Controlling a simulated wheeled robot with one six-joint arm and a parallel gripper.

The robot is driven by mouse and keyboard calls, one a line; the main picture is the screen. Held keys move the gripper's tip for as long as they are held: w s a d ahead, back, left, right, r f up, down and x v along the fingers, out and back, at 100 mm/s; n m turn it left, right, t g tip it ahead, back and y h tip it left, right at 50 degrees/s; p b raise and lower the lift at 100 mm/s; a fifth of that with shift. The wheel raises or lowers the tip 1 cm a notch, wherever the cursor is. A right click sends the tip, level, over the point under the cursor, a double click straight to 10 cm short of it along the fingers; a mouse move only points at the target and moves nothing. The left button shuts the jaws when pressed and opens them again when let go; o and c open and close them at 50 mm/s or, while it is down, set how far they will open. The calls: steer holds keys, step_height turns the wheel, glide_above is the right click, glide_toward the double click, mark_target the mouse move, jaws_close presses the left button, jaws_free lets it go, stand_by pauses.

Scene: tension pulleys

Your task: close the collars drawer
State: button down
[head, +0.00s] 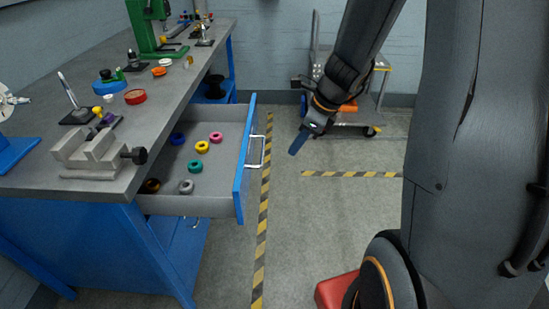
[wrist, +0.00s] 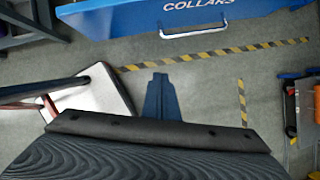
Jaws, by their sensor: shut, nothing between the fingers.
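The collars drawer (head: 242,168) is pulled out of the blue workbench, its blue front facing right. A silver bar handle (head: 258,152) is on that front. Several coloured rings lie inside, among them a yellow one (head: 202,147) and a teal one (head: 195,166). In the wrist view the drawer front (wrist: 200,14) shows at the top with the label COLLARS, and its handle (wrist: 194,32) below the label. My gripper (head: 298,142) is shut and empty, in the air to the right of the handle and apart from it. Its blue fingers (wrist: 160,98) also show in the wrist view.
The grey benchtop (head: 50,150) carries a vise (head: 95,155), a green press (head: 150,28) and several small parts. A trolley (head: 365,105) stands at the back wall. Striped tape (head: 264,215) marks the floor, which is clear right of the drawer. A red object (head: 335,290) is at the bottom.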

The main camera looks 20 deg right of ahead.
steer(key=w+a+f, duration=0.4)
steer(key=a+f, duration=0.2)
steer(key=f, duration=0.3)
steer(key=shift+w+a, duration=0.15)
steer(key=shift+w, duration=0.25)
